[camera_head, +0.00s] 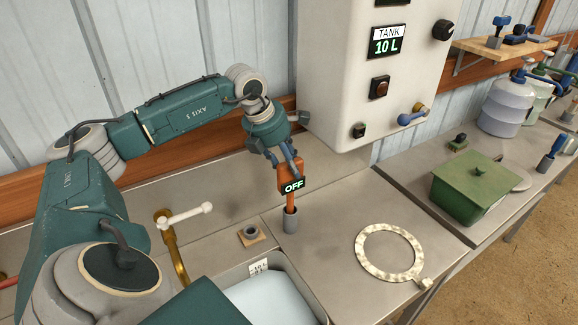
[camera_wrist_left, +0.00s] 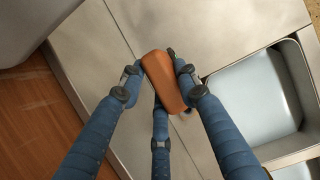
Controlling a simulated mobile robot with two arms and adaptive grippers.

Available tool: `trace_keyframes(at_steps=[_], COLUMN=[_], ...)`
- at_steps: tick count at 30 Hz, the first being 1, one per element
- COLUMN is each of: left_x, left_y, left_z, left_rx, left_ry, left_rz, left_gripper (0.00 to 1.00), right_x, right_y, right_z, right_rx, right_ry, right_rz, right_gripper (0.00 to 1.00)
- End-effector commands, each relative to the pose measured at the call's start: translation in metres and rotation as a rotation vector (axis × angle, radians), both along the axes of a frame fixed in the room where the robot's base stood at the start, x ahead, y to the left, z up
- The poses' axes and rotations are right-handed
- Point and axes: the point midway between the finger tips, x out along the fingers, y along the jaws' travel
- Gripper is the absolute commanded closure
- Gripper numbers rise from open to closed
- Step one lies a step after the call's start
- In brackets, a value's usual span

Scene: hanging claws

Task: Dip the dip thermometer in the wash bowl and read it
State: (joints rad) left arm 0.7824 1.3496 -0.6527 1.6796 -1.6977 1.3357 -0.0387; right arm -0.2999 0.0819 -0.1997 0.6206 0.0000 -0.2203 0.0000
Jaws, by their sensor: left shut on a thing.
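The dip thermometer (camera_head: 293,187) has an orange body with a display that reads OFF. My left gripper (camera_head: 284,160) is shut on its upper body. In the left wrist view the orange body (camera_wrist_left: 163,80) sits between the blue fingers. Its stem points down into a small grey cup (camera_head: 290,223) on the steel counter; the tip is hidden. The wash bowl (camera_head: 232,280) is set in the counter in front of the thermometer, cut by the lower picture edge, with pale blue water in it. It also shows at right in the left wrist view (camera_wrist_left: 292,65). My right gripper is out of view.
A brass tap (camera_head: 176,255) with a white handle stands left of the bowl. A small holder (camera_head: 250,235) is between tap and cup. A pale ring (camera_head: 362,262) lies on the right counter. A white tank unit (camera_head: 360,70) hangs behind; a green box (camera_head: 470,190) stands far right.

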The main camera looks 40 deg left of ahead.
Motion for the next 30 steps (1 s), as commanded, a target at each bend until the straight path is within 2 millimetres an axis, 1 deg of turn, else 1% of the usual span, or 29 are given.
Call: trace_keyframes(at_steps=[1, 18, 30], left_x=[0.000, 0.001, 0.000], left_y=[0.000, 0.000, 0.000], left_z=[0.007, 0.046, 0.046], left_rx=[-0.001, -0.001, -0.001], left_ry=[-0.002, -0.002, -0.002], left_rz=[0.000, 0.000, 0.000], left_gripper=[1.00, 1.00, 1.00], right_x=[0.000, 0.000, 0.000], right_y=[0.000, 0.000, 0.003], right_z=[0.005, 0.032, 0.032], right_rx=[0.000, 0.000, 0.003], right_ry=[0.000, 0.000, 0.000], right_rz=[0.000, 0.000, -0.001], right_gripper=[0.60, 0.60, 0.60])
